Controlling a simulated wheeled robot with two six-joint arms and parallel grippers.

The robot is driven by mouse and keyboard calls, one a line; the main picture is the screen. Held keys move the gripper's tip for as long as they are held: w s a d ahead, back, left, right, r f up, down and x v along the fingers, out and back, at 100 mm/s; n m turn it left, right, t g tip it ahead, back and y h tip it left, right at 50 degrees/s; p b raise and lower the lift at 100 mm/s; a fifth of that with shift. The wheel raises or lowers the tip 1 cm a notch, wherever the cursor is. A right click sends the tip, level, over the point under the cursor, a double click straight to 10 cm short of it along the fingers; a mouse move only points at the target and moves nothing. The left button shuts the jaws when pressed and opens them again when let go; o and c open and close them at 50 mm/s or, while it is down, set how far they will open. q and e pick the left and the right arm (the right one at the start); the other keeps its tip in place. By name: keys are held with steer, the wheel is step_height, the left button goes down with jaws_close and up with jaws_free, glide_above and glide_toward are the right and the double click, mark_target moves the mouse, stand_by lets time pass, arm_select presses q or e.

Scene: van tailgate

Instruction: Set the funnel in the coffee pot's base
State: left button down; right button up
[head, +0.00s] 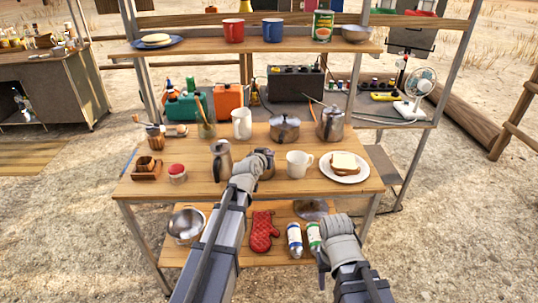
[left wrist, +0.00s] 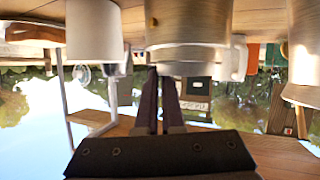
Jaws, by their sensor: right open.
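The coffee pot's metal base (left wrist: 187,22) stands on the table and fills the upper middle of the inverted left wrist view. In the head view my left gripper (head: 264,153) mostly covers it. A thin metal rim, seemingly the funnel (left wrist: 198,68), shows at the base's mouth. My left gripper's fingers (left wrist: 160,73) are close together at that rim and look shut on it. How deep the funnel sits is hidden. The pot's metal upper part (head: 222,161) stands left of my left gripper. My right gripper (head: 322,262) is open and empty in front of the lower shelf.
A white mug (head: 299,164) stands close right of the base, with a sandwich plate (head: 358,174) beyond. A lidded pan (head: 284,128), kettle (head: 331,124) and white jug (head: 242,123) stand behind. A red-lidded jar (head: 177,173) and wooden holder (head: 147,168) are at left.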

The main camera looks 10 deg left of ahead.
arm_select(q)
steer(key=c, duration=1)
jaws_free()
steer(key=shift+o, duration=0.2)
steer(key=p+v, duration=0.3)
steer(key=v, duration=0.4)
steer(key=shift+s, duration=0.35)
steer(key=shift+r, duration=0.15)
